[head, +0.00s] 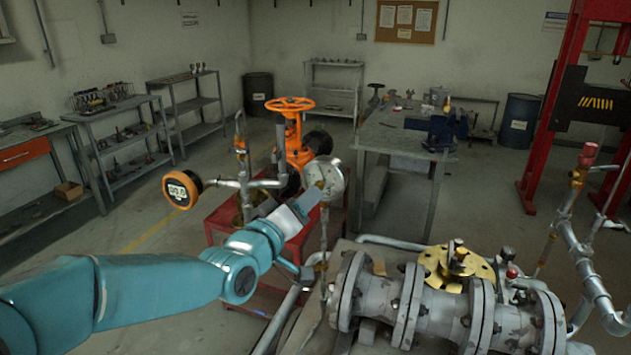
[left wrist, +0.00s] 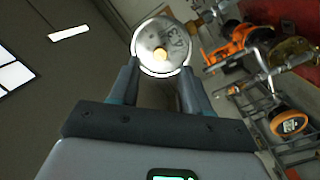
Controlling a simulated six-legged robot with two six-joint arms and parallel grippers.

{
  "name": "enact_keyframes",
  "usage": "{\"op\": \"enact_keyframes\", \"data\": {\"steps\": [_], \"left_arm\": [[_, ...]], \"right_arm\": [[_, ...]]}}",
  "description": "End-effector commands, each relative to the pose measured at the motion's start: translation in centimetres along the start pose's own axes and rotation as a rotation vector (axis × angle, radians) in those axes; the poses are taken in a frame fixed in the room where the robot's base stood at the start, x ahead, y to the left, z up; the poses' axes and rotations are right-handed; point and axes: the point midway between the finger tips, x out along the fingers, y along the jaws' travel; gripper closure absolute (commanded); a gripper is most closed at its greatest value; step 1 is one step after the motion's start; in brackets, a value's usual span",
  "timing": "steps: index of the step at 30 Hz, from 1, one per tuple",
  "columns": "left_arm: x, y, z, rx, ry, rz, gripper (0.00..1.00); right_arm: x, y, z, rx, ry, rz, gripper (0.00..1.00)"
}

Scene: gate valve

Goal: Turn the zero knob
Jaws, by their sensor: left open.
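A round silver gauge body (left wrist: 146,40) stands ahead of my left gripper (left wrist: 158,72) in the left wrist view. A small brass knob (left wrist: 160,55), which looks like the zero knob, sits at the middle of its face. The two fingers are open, one on each side of the lower part of the gauge in that view; I cannot tell whether they touch it. In the head view the left gripper (head: 312,192) reaches up to the silver gauge (head: 334,174), and the knob cannot be made out there. My right gripper is not in view.
An orange-rimmed digital gauge (head: 181,190) is left of the gripper on the pipework. An orange handwheel valve (head: 290,105) stands behind, on a red cart (head: 222,222). A flanged grey pipe (head: 385,300) fills the lower right. Open floor lies left of the cart.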

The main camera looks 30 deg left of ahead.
Motion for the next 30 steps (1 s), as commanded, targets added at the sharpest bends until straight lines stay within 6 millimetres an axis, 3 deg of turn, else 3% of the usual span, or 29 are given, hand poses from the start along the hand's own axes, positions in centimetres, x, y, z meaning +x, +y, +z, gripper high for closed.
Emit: {"op": "enact_keyframes", "data": {"steps": [3, 9, 20, 24, 30], "left_arm": [[2.6, 0.2, -0.2, 0.000, -0.004, 0.000, 0.53], [5.1, 0.0, -0.1, 0.000, -0.003, 0.001, 0.53], [5.6, -0.1, -0.1, 0.000, -0.002, 0.002, 0.53], [5.6, -0.1, -0.1, 0.000, -0.002, 0.002, 0.99], [5.6, -0.1, 0.0, 0.003, -0.003, 0.002, 1.00]], "right_arm": [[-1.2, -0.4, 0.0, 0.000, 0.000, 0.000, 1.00], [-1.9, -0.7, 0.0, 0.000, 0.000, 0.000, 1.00], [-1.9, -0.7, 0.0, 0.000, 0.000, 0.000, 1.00], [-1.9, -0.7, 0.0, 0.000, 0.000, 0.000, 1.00], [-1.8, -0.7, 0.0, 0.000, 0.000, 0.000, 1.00]]}}
